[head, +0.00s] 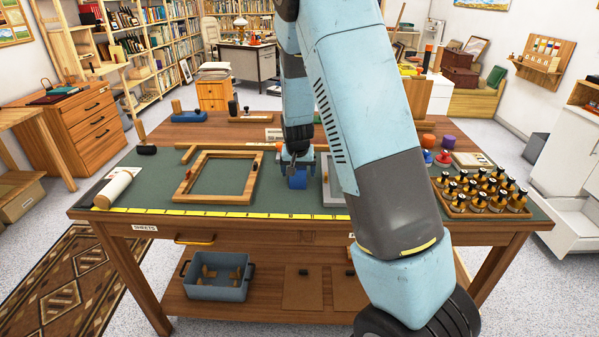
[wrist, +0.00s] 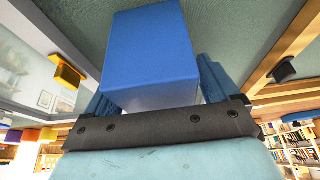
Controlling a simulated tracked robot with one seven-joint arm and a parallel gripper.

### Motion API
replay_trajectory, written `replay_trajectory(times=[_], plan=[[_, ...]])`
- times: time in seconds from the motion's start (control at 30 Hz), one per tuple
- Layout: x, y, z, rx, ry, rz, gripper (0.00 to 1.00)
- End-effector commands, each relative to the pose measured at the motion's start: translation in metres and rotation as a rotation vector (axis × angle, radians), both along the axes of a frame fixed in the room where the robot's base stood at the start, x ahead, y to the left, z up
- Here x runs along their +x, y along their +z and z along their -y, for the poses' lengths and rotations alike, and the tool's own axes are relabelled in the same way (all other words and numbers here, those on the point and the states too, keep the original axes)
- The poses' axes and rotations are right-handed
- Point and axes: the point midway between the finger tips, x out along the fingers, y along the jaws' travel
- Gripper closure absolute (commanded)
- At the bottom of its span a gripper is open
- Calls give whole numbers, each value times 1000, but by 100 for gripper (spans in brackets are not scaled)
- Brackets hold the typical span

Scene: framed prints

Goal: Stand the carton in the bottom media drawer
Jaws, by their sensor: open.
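A blue box-shaped carton (head: 297,179) stands on the green mat of the worktable, near its middle; in the wrist view the carton (wrist: 147,48) fills the space between the fingers, its lower face paler. My gripper (head: 297,161) points down over it. In the wrist view my gripper (wrist: 155,85) is open, one blue finger at each side of the carton; whether they touch it I cannot tell. A white cabinet (head: 575,150) stands at the right, with a low white drawer (head: 568,214) pulled out. The drawer's inside is only partly in view.
A wooden frame (head: 177,191) lies left of the carton and a tray of several small bottles (head: 478,206) lies to the right. A yellow ruler (head: 225,213) runs along the front edge. A grey bin (head: 217,277) sits on the shelf below. My arm hides part of the table.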

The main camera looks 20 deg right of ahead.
Motion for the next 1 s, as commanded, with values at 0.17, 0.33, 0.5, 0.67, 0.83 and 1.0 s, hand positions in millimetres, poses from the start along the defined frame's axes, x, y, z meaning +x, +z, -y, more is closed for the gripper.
replay_trajectory(times=[0.17, 0.33, 0.5, 0.67, 0.83, 1.0], plan=[[0, 1, 0, 0, 0, 0, 17], [0, 1, 0, 0, 0, 0, 33], [0, 1, 0, 0, -1, 0, 49], [0, 1, 1, 0, -1, 0, 64], [0, 1, 1, 0, -1, 1, 77], [0, 1, 1, 0, -1, 1, 84]])
